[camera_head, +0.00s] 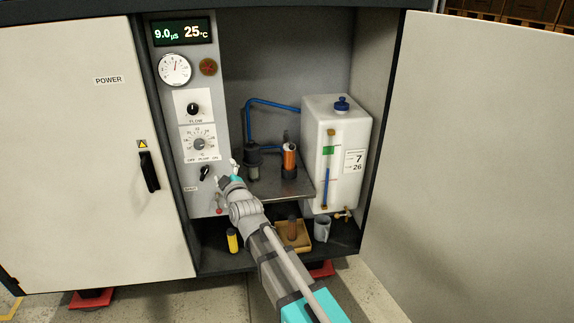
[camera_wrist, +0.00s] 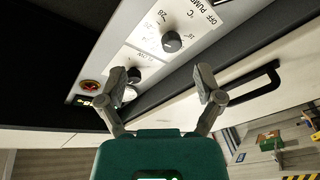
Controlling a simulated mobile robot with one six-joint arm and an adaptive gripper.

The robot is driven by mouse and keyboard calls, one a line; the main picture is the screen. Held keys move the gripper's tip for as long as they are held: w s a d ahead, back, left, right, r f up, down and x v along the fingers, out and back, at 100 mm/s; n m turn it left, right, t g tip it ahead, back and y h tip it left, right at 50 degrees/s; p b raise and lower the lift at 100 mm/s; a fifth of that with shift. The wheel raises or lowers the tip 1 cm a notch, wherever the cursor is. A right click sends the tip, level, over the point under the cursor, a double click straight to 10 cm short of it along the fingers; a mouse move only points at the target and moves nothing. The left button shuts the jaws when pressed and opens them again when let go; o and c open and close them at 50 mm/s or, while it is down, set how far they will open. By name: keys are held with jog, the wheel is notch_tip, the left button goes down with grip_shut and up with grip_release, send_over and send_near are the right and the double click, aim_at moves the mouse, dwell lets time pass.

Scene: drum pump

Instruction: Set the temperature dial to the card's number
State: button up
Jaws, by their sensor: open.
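The temperature dial (camera_head: 199,143) is a dark round knob on a white numbered plate marked °C, on the grey control panel. It also shows in the wrist view (camera_wrist: 172,42), beyond and above the gap between my fingers. Its exact setting is too small to read surely. A white card (camera_head: 354,162) on the tank front reads 7 and 26. The display (camera_head: 181,31) above reads 9.0 µS and 25 °C. My gripper (camera_wrist: 160,76) is open and empty, apart from the dial. In the head view my gripper (camera_head: 229,174) is low, right of the panel's lower part.
The flow knob (camera_head: 193,108) sits above the dial and the pump switch (camera_head: 204,172) below it. A white tank (camera_head: 336,150) and a metal shelf (camera_head: 284,186) with pump parts stand right. The cabinet door with a black handle (camera_head: 149,171) is left.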

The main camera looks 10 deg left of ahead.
jog(key=d+r+m+g+h+p, duration=0.2)
jog(key=d+m+g+h+p, duration=0.3)
jog(key=d+p, duration=0.8)
jog(key=d+g, duration=0.1)
jog(key=d, duration=0.4)
jog(key=shift+s+d+m+h, duration=0.25)
jog(key=shift+d+m+h, duration=0.05)
jog(key=shift+d+m, duration=0.1)
jog(key=s+d+f+m+g+h, duration=0.1)
jog(key=s+d+f+m+g, duration=0.2)
jog(key=s+d, duration=0.4)
jog(key=s+d+f+m+g+h, duration=0.25)
jog(key=s+d+g, duration=0.2)
jog(key=d, duration=0.55)
jog(key=s+d+f+m+g+h, duration=0.1)
jog(key=s+d+f+m+g, duration=0.2)
jog(key=s+d, duration=0.45)
notch_tip(320, 180, up, 20)
jog(key=m+p, duration=0.1)
jog(key=p, duration=1.8)
jog(key=shift+w+f+p, duration=0.15)
jog(key=shift+w+p, duration=0.1)
jog(key=shift+p, duration=0.15)
jog(key=shift+c, duration=0.2)
